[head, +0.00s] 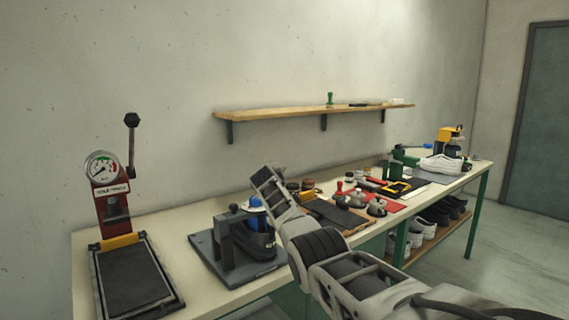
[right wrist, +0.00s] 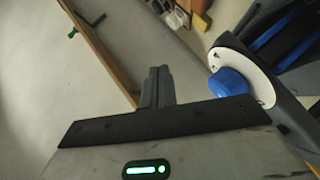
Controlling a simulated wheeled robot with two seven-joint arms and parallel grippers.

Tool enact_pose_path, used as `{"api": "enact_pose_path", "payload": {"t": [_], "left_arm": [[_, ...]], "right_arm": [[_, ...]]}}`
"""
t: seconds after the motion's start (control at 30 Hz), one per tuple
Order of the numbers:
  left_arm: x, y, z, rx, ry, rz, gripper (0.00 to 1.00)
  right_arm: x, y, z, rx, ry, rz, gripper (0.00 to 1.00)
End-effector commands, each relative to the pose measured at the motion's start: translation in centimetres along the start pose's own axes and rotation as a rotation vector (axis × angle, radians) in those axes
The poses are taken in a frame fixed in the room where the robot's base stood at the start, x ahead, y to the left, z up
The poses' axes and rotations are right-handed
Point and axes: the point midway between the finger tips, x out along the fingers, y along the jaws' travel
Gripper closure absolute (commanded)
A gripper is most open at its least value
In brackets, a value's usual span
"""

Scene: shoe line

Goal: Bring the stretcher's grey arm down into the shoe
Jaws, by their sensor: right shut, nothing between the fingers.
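The stretcher (head: 224,237) stands on a dark base plate on the bench, left of my right arm in the head view. It has dark grey upright parts and a blue part (head: 255,203) near its top. A dark rounded shape, possibly the shoe (head: 262,246), sits at its front; my arm partly covers this area. In the right wrist view a blue knob (right wrist: 228,82) on a white round face is to the right of the fingers. My right gripper (right wrist: 159,74) is shut and empty, apart from the knob. Whether the grey arm is raised is unclear. My left gripper is out of view.
A red press with a gauge (head: 103,168) and a black pad stands at the bench's left end. A wall shelf (head: 310,109) hangs above. Tools, red mats and a white shoe (head: 441,164) crowd the bench to the right. Shoes lie on a lower shelf.

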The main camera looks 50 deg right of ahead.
Motion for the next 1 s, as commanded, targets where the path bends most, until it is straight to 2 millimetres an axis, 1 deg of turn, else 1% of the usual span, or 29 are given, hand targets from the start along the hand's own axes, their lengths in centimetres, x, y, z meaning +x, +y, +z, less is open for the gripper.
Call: {"api": "enact_pose_path", "payload": {"t": [0.03,0.17,0.2,0.6,0.77,1.0], "left_arm": [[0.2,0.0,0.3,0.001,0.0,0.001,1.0],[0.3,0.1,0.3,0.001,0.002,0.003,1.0],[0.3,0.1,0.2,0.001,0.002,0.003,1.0],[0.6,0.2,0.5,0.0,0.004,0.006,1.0],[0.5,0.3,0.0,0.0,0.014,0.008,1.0],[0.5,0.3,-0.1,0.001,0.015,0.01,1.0]], "right_arm": [[-0.2,-0.1,0.3,-0.001,0.0,0.001,1.0],[-1.3,0.6,0.7,-0.004,0.003,-0.002,1.0],[-1.7,1.1,0.8,-0.002,0.002,0.0,1.0],[-6.0,4.5,2.2,-0.003,0.002,-0.002,1.0],[-6.7,5.1,2.5,-0.004,0.002,-0.005,1.0],[-6.8,5.2,2.5,-0.004,0.001,-0.006,1.0]]}}
